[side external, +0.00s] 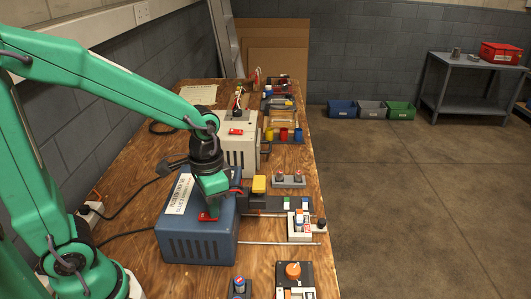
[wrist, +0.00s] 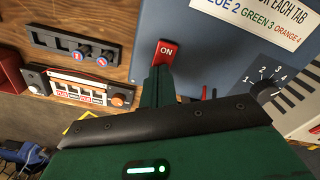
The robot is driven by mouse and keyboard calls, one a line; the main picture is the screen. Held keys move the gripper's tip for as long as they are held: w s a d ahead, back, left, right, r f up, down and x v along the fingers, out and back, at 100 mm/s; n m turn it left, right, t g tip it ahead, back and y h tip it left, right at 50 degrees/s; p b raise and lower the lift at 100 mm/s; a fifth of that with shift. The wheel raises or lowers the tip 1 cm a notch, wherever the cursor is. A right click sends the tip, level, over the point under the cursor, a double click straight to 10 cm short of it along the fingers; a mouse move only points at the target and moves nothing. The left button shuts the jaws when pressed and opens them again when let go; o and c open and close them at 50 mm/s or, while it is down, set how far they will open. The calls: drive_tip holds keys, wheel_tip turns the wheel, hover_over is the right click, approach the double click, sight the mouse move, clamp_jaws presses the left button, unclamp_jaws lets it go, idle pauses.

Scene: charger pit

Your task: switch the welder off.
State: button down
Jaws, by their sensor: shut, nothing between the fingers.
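A blue box (side external: 199,238) with vent slots stands on the wooden bench and appears to be the welder. Its top, also in the wrist view (wrist: 210,60), carries a white label and a red switch (wrist: 166,51) marked ON. The switch shows in the side view (side external: 208,216) at the front of the box top. My gripper (wrist: 156,84) is shut and empty, pointing down at the switch. Its tips overlap the switch's near end in the wrist view; I cannot tell whether they touch it. A numbered dial (wrist: 264,91) sits right of the switch.
A cream box (side external: 240,150) with another red switch (side external: 236,131) stands behind the blue box. A yellow block (side external: 259,184), button panels (side external: 289,181) and rails (side external: 280,243) lie to the right. A panel with an orange knob (side external: 293,270) is at the front. Cables cross the bench's left side.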

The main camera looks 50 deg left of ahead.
sight(206, 216)
idle(0.3)
drive_tip(key=shift+r, duration=3.4)
drive_tip(key=s+a+r+n+t, duration=0.3)
drive_tip(key=s+r+t, duration=0.1)
drive_tip(key=s+t, duration=0.1)
drive_tip(key=shift+s+a+r+t, duration=0.15)
drive_tip(key=shift+s+r+t, duration=0.05)
drive_tip(key=shift+s+t, duration=0.15)
